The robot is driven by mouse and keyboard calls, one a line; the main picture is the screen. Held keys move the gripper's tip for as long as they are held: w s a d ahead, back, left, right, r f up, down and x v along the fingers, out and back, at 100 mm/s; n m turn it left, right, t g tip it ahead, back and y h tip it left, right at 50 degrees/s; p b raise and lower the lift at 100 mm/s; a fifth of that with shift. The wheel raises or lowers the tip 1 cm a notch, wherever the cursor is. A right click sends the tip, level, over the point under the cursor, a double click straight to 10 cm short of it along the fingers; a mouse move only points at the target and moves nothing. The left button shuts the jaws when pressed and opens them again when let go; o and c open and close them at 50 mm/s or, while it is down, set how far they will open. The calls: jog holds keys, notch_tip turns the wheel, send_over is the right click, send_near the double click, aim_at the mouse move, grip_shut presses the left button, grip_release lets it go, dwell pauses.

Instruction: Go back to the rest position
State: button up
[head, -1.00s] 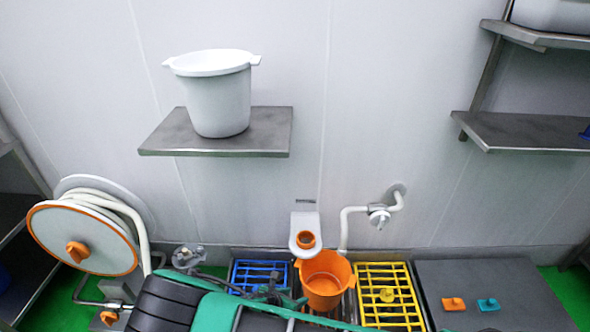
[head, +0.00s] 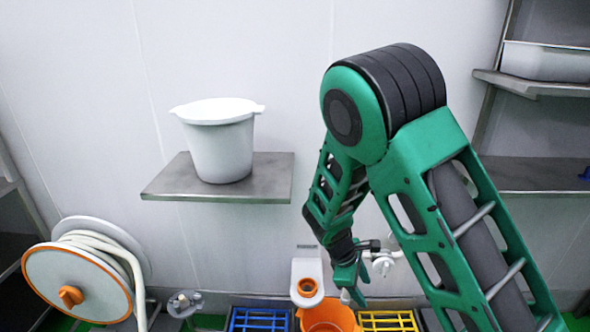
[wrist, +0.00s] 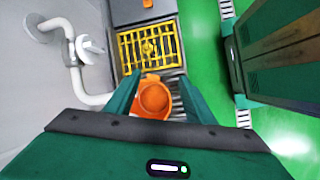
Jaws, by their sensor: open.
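My gripper (head: 347,282) hangs at the end of my raised, folded green arm in the head view, in front of the wall and above the orange bucket (head: 328,316). In the wrist view my gripper (wrist: 154,90) is open, its two green fingers apart with nothing held between them. The orange bucket (wrist: 154,101) shows between and below the fingers, apart from them as far as I can tell. My arm hides part of the wall and the right-hand side of the line.
A hose reel (head: 75,285) is at left. A white pipe with a valve (wrist: 88,46) is near my gripper. Blue (head: 258,320) and yellow (head: 388,321) grates flank the orange bucket. Green floor (wrist: 205,60) is open.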

jog(key=s+d+r+m+g+y, duration=0.1)
jog(key=s+d+r+m, duration=0.4)
jog(key=d+r, duration=0.3)
jog(key=s+d+r+m+g+y, duration=0.1)
jog(key=s+d+r+m+y, duration=0.1)
jog(key=s+d+r+m, duration=0.6)
jog(key=s+r+m, duration=0.1)
jog(key=s, duration=0.2)
jog(key=s+d+r+m+t+y, duration=0.1)
jog(key=s+d+r+m, duration=0.2)
jog(key=s, duration=0.3)
jog(key=s+d+r+m+y, duration=0.1)
jog(key=s+d+r+m, duration=0.1)
jog(key=s, duration=0.4)
notch_tip(320, 180, up, 2)
jog(key=shift+s+d+r+m, duration=0.2)
jog(key=shift+d+m, duration=0.2)
jog(key=shift+m, duration=0.2)
jog(key=shift+w, duration=0.1)
jog(key=shift+w+f, duration=0.25)
jog(key=shift+w, duration=0.35)
